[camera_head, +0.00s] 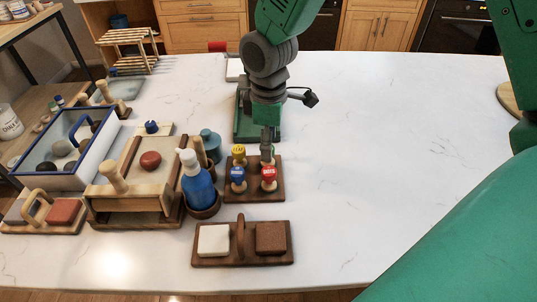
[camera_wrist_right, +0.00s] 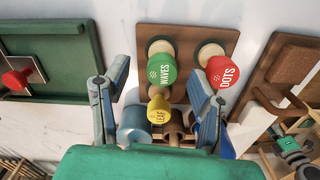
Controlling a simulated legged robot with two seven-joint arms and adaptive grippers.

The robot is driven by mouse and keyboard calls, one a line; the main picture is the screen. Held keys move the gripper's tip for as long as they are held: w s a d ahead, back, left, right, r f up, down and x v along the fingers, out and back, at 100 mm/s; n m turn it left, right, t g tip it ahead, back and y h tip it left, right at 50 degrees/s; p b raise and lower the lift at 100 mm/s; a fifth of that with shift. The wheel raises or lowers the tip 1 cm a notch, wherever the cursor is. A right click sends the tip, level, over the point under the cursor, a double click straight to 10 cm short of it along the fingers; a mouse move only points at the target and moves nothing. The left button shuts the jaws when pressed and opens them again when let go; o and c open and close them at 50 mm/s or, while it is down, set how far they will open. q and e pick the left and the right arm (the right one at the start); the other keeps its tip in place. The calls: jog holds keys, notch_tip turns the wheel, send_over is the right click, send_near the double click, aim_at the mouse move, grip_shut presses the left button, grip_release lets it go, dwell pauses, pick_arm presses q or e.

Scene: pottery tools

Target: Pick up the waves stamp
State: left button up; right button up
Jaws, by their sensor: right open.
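The waves stamp (camera_wrist_right: 161,66) has a round green top marked WAVES and stands upright in a wooden stamp holder (camera_wrist_right: 150,35). In the head view most of it is hidden by my right gripper (camera_head: 267,145), which reaches down over the holder's back right part. In the wrist view my right gripper (camera_wrist_right: 157,98) is open, its fingers spread on either side of the green stamp's line. It appears empty. The red DOTS stamp (camera_wrist_right: 222,72) is just past the right finger. A yellow stamp (camera_wrist_right: 159,108) shows between the fingers. My left gripper is out of view.
A blue stamp (camera_head: 237,174) also stands in the holder. A blue spray bottle (camera_head: 197,186) is close on its left. A wooden block holder (camera_head: 242,260) lies in front. A green board (camera_head: 241,121) lies behind. The white table (camera_head: 400,130) is clear to the right.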

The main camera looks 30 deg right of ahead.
notch_tip(320, 180, down, 3)
jog(key=shift+d+r, duration=0.1)
jog(key=shift+a+f, duration=0.2)
jog(key=shift+f, duration=0.25)
jog(key=shift+a+r, duration=0.1)
jog(key=shift+a, duration=0.1)
jog(key=c, duration=0.6)
grip_shut()
jog(key=shift+d, duration=0.15)
